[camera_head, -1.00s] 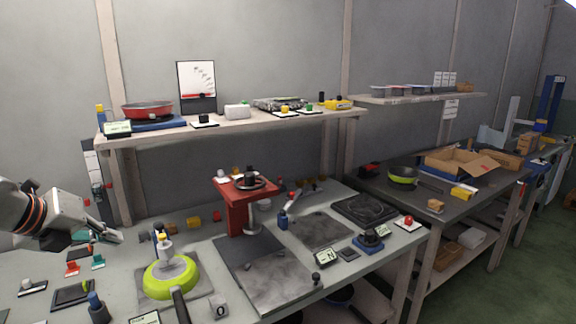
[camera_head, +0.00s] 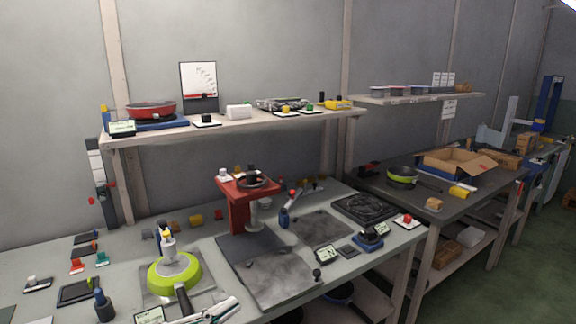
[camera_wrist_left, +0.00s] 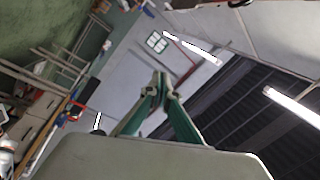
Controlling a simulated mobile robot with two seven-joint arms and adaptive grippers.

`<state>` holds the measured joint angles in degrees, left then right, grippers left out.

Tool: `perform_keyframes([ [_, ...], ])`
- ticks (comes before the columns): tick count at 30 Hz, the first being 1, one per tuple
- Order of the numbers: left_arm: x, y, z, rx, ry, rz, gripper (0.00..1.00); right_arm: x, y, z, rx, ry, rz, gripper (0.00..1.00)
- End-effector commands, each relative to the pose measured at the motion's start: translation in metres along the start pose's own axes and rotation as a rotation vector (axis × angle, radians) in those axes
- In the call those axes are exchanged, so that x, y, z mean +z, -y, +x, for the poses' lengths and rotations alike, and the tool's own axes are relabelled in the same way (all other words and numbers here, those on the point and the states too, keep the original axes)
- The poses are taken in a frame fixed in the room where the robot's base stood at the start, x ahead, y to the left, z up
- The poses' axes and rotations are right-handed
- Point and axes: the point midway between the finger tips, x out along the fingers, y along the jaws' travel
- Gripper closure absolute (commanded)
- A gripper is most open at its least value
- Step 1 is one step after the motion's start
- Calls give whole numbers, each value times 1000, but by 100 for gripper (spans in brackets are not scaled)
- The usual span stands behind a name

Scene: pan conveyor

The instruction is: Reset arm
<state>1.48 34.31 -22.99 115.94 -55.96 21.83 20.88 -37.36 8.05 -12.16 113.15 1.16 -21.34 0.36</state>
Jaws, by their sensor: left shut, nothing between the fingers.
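My left gripper (camera_head: 222,306) shows only at the bottom edge of the head view, in front of the green pan. Its arm is out of the picture. In the left wrist view its two green-and-grey fingers (camera_wrist_left: 160,88) meet at the tips with nothing between them. That view looks up at the wall, roof and ceiling lights. The green pan (camera_head: 190,273) sits on a square plate on the workbench, its dark handle toward me. My right gripper is in neither view.
The workbench (camera_head: 120,290) holds a red press (camera_head: 238,207), dark mats, small blocks and displays. A shelf (camera_head: 240,124) above carries a red pan (camera_head: 150,109). A second table (camera_head: 450,200) with a cardboard box (camera_head: 460,163) stands to the right.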

Motion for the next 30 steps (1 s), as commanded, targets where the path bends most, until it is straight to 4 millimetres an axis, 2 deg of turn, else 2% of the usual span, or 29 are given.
perform_keyframes([
  [1,16,-16,-11,-59,84,-103,100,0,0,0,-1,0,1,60],
  [5,61,-62,-52,-170,332,-334,100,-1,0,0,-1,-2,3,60],
  [6,73,-83,-68,-189,414,-402,100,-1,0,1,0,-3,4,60],
  [8,88,-113,-92,-206,525,-494,100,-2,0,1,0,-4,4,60],
  [9,94,-134,-109,-209,598,-552,100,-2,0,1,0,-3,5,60],
  [12,102,-188,-149,-203,759,-685,100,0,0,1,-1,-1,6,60],
  [15,100,-234,-184,-184,890,-796,100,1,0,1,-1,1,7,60],
  [18,92,-270,-210,-161,982,-880,100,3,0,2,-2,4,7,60],
  [21,85,-292,-226,-143,1038,-930,100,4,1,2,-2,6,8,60],
  [23,82,-300,-231,-137,1055,-948,100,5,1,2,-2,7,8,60],
  [30,81,-304,-234,-132,1065,-959,100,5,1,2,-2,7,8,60],
])
